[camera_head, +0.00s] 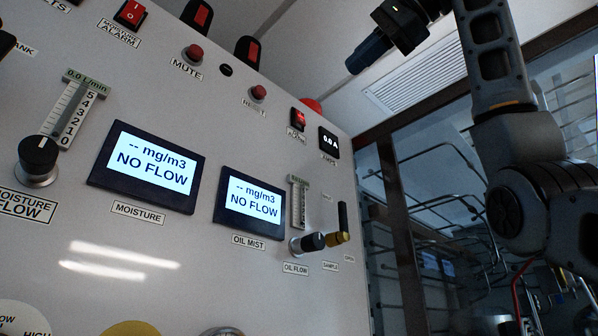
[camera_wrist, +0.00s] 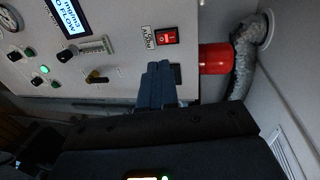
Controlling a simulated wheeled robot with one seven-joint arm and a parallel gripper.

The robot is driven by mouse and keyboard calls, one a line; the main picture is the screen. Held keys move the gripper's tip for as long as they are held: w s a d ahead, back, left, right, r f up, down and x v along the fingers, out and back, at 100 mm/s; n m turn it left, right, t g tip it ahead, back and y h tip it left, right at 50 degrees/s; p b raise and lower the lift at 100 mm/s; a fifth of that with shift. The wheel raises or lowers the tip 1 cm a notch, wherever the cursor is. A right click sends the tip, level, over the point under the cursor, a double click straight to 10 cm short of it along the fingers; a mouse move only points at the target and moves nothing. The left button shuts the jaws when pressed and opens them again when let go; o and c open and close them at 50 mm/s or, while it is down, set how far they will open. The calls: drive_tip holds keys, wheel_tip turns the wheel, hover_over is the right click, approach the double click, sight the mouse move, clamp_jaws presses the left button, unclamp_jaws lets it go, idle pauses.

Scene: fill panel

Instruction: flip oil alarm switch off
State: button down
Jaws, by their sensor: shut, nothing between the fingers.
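The oil alarm switch (camera_head: 298,118) is a small red rocker near the right edge of the white panel, with its label just below it. In the wrist view the red switch (camera_wrist: 166,37) appears lit, in a black frame beside an ALARM label (camera_wrist: 147,37). My gripper (camera_head: 354,64) is up and to the right of the switch in the head view, apart from the panel. In the wrist view my gripper's blue fingers (camera_wrist: 158,66) are together and empty, pointing toward the panel, with tips just below the switch in the picture. They partly hide the panel there.
The oil flow knob (camera_head: 308,242) and a sample valve (camera_head: 341,222) stick out below. A red cylinder (camera_wrist: 215,58) with a grey hose (camera_wrist: 244,58) stands beyond the panel edge.

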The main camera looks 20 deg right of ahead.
drive_tip(key=p, duration=0.4)
approach(298, 118)
drive_tip(key=x, duration=0.6)
drive_tip(key=shift+w, duration=0.35)
